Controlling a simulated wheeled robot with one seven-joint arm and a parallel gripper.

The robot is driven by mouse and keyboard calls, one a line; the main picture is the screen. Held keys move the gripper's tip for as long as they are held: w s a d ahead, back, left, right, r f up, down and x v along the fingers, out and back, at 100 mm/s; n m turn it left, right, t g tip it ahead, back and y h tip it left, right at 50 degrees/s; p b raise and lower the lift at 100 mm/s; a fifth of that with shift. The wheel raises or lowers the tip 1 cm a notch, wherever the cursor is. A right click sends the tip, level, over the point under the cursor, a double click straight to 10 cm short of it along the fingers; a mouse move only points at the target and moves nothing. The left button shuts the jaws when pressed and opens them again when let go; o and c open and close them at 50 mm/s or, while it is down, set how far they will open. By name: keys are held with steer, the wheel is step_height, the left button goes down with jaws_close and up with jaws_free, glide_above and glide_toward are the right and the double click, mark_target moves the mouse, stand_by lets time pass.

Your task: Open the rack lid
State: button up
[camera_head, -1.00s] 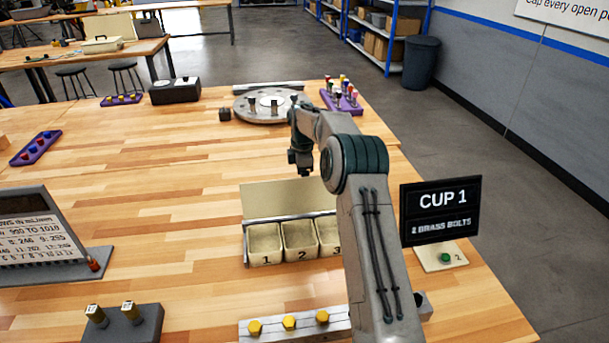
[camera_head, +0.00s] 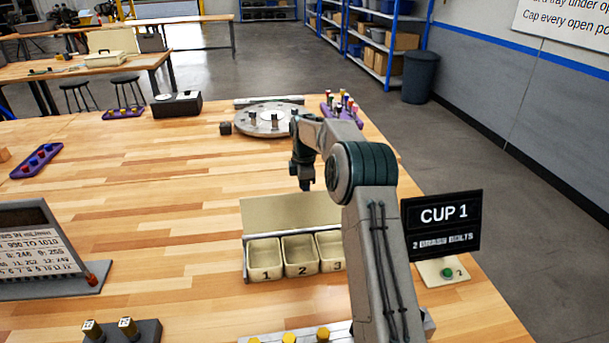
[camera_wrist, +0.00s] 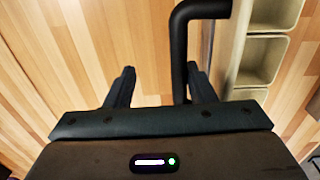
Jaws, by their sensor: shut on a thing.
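The rack (camera_head: 247,262) holds cups numbered 1, 2 and 3, with their open tops showing. Its beige lid panel (camera_head: 290,214) stands raised behind the cups, leaning back. My gripper (camera_head: 305,184) is at the panel's far upper edge, pointing down. In the wrist view a black bent bar, seemingly the lid handle (camera_wrist: 180,55), runs between the fingers of my gripper (camera_wrist: 160,88), close to the right finger. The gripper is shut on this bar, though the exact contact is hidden. Rack cups (camera_wrist: 262,60) show at the right there. My arm covers the rack's right end in the head view.
A sign (camera_head: 441,222) reading "CUP 1, 2 brass bolts" stands right of my arm, by a green button (camera_head: 447,272). A round turntable (camera_head: 268,120) and a purple bolt holder (camera_head: 343,108) are behind.

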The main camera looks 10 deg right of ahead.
step_height(320, 180, up, 14)
steer(key=b, duration=0.1)
steer(key=shift+s+f, duration=0.25)
steer(key=shift+s, duration=0.15)
